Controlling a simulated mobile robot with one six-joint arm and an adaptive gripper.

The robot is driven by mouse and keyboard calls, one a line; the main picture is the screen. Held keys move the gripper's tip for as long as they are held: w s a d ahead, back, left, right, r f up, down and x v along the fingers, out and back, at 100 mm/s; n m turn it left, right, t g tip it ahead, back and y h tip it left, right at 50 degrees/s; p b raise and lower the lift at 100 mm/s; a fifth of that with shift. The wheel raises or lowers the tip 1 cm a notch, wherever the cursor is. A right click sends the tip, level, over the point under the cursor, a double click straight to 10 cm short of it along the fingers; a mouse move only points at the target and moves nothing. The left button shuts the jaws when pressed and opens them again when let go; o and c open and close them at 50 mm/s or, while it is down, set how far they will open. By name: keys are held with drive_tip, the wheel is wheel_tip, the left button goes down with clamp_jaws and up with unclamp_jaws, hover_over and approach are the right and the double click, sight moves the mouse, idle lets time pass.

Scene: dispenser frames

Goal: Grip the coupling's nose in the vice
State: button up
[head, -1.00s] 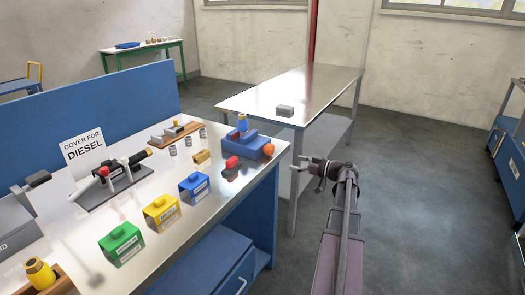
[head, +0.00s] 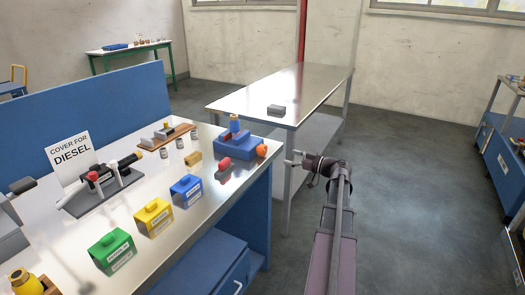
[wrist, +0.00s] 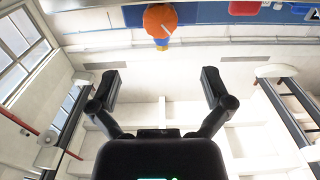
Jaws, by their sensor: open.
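The blue vice (head: 248,150) stands at the far right end of the metal-topped bench, with an orange knob (head: 262,150) at its right.
Blue (head: 186,191), yellow (head: 153,217) and green (head: 111,249) boxes line the bench's front. A metal table (head: 310,85) with a grey block (head: 276,111) stands behind.

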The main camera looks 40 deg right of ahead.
sight(265, 150)
drive_tip(key=x, duration=1.1)
drive_tip(key=shift+w+a, duration=0.2)
drive_tip(key=shift+w, duration=0.15)
drive_tip(key=c, duration=1.1)
